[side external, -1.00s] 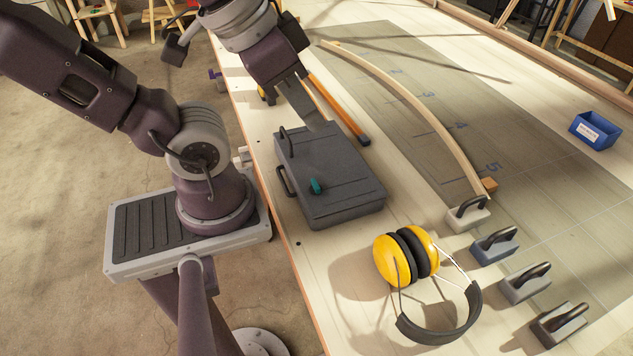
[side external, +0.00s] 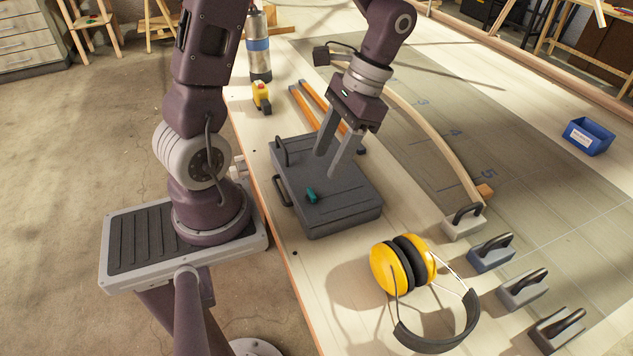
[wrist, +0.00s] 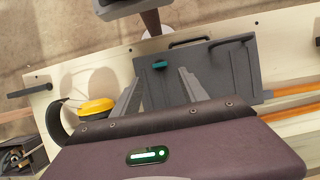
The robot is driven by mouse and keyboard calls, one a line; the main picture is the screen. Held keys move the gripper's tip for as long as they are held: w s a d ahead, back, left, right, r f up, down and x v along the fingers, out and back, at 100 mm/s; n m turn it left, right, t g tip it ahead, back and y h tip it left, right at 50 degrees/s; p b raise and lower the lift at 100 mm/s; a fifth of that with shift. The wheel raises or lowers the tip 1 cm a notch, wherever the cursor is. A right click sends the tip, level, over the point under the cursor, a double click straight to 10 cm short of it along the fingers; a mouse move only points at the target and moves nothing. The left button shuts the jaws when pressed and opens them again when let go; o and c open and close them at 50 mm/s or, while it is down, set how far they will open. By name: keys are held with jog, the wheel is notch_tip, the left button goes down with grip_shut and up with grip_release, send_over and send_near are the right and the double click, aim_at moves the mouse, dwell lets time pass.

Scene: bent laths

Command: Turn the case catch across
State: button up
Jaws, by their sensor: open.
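The dark grey case (side external: 345,205) lies flat and closed on the table, and also shows in the wrist view (wrist: 228,65). Its small teal catch (side external: 311,195) sits on the lid near the front-left edge. In the wrist view the catch (wrist: 159,64) appears just beyond the fingertips, between their lines. My gripper (side external: 326,166) is open and empty above the lid, fingers pointing down, a little behind and right of the catch. The fingers (wrist: 159,77) appear apart from the catch.
Yellow ear defenders (side external: 392,268) lie in front of the case. Several blocks with handles, one blue (side external: 491,255), line the right. A bent lath (side external: 440,137) curves behind. Orange bars (side external: 300,105), a yellow switch box (side external: 261,96) and a cylinder (side external: 258,50) stand or lie at the back.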

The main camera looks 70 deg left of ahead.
aim_at(313, 192)
jog(key=x, duration=0.7)
grip_shut()
